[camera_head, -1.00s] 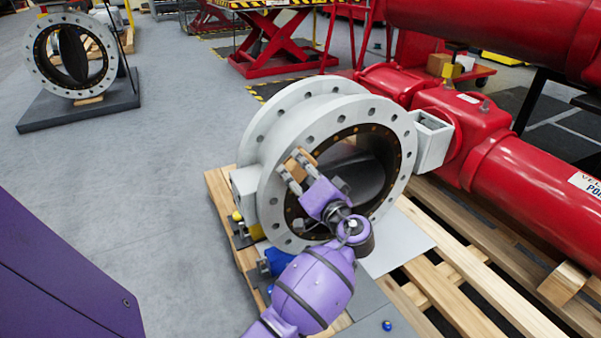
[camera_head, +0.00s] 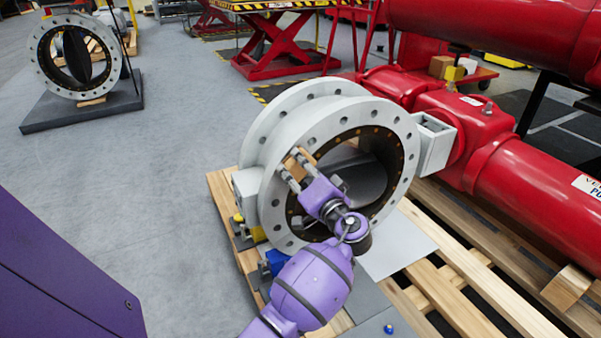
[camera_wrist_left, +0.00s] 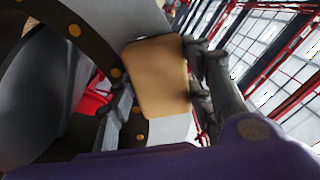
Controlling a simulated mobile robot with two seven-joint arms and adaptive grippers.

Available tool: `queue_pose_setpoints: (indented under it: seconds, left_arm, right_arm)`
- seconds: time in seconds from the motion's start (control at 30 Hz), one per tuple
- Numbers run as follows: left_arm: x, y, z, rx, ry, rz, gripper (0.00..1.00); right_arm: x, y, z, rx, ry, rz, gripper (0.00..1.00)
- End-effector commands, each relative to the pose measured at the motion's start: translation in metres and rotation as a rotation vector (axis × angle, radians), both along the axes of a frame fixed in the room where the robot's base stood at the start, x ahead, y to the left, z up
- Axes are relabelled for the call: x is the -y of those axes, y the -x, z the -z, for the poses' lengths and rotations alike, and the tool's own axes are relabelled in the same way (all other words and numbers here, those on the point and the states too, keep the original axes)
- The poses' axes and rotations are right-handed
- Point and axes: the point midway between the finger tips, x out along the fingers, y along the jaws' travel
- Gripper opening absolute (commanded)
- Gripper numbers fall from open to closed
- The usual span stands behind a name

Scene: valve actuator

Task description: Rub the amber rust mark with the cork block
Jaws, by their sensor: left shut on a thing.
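My left gripper (camera_head: 291,174) is shut on the tan cork block (camera_head: 300,157), at the left part of the front flange ring of the large grey valve (camera_head: 398,122). In the left wrist view the cork block (camera_wrist_left: 158,80) sits between the fingers, its far edge against or very close to the pale flange face (camera_wrist_left: 125,20). I cannot tell for sure whether it touches. I cannot make out the amber rust mark; the block or gripper may hide it. My right gripper is not in view.
The valve stands on a wooden pallet (camera_head: 463,307). A red actuator (camera_head: 470,125) joins its right side. Yellow and blue items (camera_head: 272,262) lie low by the flange. A second valve (camera_head: 40,70) stands far left. The grey floor on the left is clear.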

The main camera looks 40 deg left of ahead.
Motion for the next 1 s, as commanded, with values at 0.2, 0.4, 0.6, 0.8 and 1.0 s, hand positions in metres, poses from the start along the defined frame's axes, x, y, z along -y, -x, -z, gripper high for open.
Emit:
queue_pose_setpoints:
  seconds: [0.2,0.4,0.6,0.8,1.0]
  left_arm:
    - [-0.004,-0.002,-0.001,0.001,-0.001,0.000,0.26]
    - [-0.005,-0.003,-0.002,0.001,0.000,0.001,0.26]
    - [-0.001,-0.011,-0.010,0.002,0.000,0.001,0.26]
    - [0.005,-0.022,-0.023,0.003,0.001,0.000,0.26]
    - [0.007,-0.027,-0.028,0.001,0.000,0.000,0.26]
  right_arm:
    - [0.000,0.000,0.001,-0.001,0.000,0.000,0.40]
    - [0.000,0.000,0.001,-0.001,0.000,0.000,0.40]
    - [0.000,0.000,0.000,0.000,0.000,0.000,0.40]
    - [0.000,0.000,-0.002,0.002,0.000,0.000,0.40]
    - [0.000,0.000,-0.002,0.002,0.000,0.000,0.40]
